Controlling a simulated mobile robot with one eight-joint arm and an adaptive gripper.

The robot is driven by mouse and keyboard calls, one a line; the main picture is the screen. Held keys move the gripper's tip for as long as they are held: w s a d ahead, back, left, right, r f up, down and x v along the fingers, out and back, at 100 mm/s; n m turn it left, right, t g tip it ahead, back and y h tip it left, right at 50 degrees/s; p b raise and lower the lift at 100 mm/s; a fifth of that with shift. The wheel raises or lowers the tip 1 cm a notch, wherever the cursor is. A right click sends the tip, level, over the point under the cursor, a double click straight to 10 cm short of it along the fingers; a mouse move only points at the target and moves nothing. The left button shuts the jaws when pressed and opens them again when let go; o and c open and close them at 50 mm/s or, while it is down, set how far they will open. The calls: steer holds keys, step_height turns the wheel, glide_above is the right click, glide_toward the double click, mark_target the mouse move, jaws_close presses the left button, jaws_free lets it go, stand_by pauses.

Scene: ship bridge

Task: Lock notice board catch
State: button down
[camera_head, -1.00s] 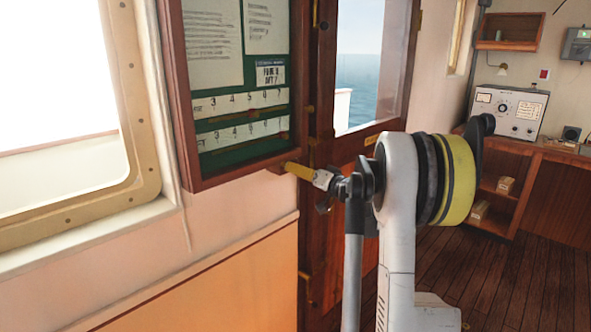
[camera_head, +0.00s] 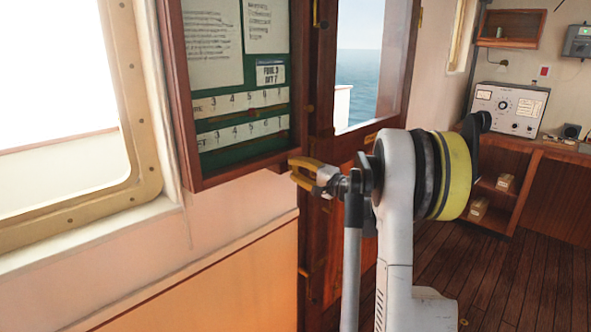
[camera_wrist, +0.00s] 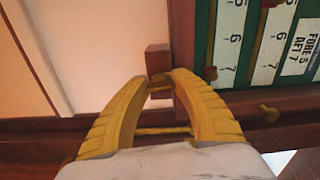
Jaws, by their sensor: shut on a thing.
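The notice board (camera_head: 183,100) hangs on the wall in a dark wooden frame, with a green backing, papers and numbered strips. My gripper (camera_head: 293,170) is at the frame's lower right corner. In the head view the catch is mostly hidden by the fingers.
A wooden door (camera_head: 347,185) with a window stands just right of the board. A brass-framed window (camera_head: 142,150) is at the left. A wooden desk with a grey instrument (camera_head: 508,108) stands at the far right. The floor (camera_head: 480,275) there is clear.

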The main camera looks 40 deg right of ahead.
steer(key=shift+m, duration=0.5)
steer(key=c, duration=1)
jaws_free()
steer(key=s, duration=0.8)
steer(key=s+d, duration=0.1)
steer(key=s, duration=0.3)
steer(key=shift+a, duration=0.1)
